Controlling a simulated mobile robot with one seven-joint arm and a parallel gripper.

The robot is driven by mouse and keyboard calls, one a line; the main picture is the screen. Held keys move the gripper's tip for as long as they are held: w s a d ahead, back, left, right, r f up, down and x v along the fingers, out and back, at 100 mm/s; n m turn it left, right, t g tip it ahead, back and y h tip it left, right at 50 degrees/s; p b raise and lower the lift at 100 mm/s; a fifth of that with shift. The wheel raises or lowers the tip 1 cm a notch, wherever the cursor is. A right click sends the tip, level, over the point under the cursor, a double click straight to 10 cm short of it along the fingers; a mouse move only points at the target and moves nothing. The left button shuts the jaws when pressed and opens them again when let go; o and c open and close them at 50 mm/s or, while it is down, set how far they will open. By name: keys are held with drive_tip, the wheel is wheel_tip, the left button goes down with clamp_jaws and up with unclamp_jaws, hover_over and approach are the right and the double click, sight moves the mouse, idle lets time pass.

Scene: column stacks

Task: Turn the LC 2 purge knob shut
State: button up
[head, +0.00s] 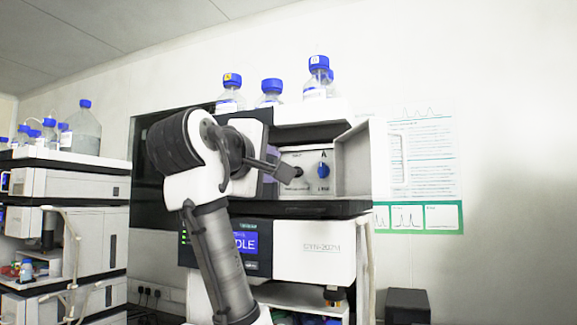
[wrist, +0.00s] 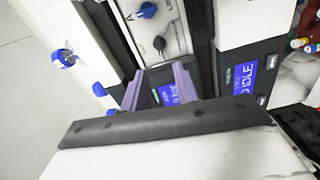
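A blue knob (head: 323,170) sits on the pale panel in the open bay of the near instrument stack, beside a letter A. It shows at the top of the wrist view (wrist: 147,10), with a dark round knob (wrist: 159,43) below it. I cannot read which stack is LC 2, nor tell whether the blue knob is shut. My gripper (head: 283,171) is in front of the panel, left of the blue knob, and partly hides the panel. In the wrist view its two purple fingers (wrist: 160,88) are apart with nothing between them, clear of both knobs.
The bay's white side wall (head: 354,162) stands close on the right. Blue-capped bottles (head: 318,78) stand on top of the stack. A blue display (head: 244,243) sits below the bay. Another stack (head: 70,185) with bottles is at the left.

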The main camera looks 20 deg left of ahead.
drive_tip(key=w+p, duration=0.4)
drive_tip(key=w, duration=0.6)
drive_tip(key=shift+w, duration=0.25)
drive_tip(key=shift+d, duration=0.1)
clamp_jaws()
